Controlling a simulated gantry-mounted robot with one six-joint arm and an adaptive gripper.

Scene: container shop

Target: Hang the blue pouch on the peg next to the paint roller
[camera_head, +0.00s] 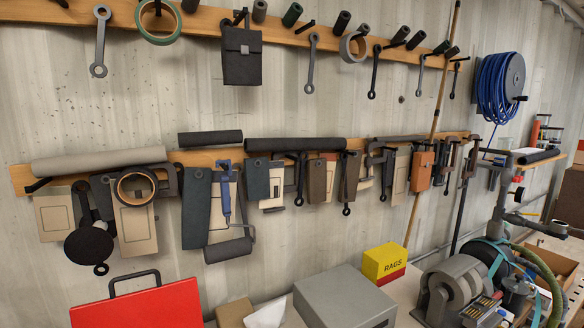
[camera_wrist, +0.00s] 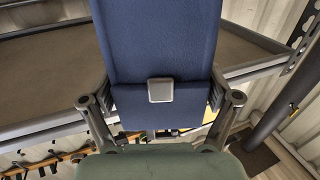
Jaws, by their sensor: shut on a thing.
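The blue pouch (camera_wrist: 155,45), with a flap and a grey square clasp, fills the upper middle of the wrist view. My gripper (camera_wrist: 160,112) is shut on it, one finger at each side of its near end. I do not see the gripper or the blue pouch in the head view. The paint roller (camera_head: 228,249), with a blue handle and dark roller, hangs from the lower wooden rail (camera_head: 205,157) in the head view. Dark slate cloth-like pieces (camera_head: 197,212) hang on both sides of its handle. The pegs beside it are mostly hidden by hung items and dark tubes.
A dark pouch (camera_head: 241,58) hangs on the upper rail (camera_head: 205,20). Tools crowd both rails. Below are a red case (camera_head: 140,305), a grey box (camera_head: 343,300) and a yellow rags box (camera_head: 384,262). A shelf-like surface (camera_wrist: 50,75) lies behind the held pouch.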

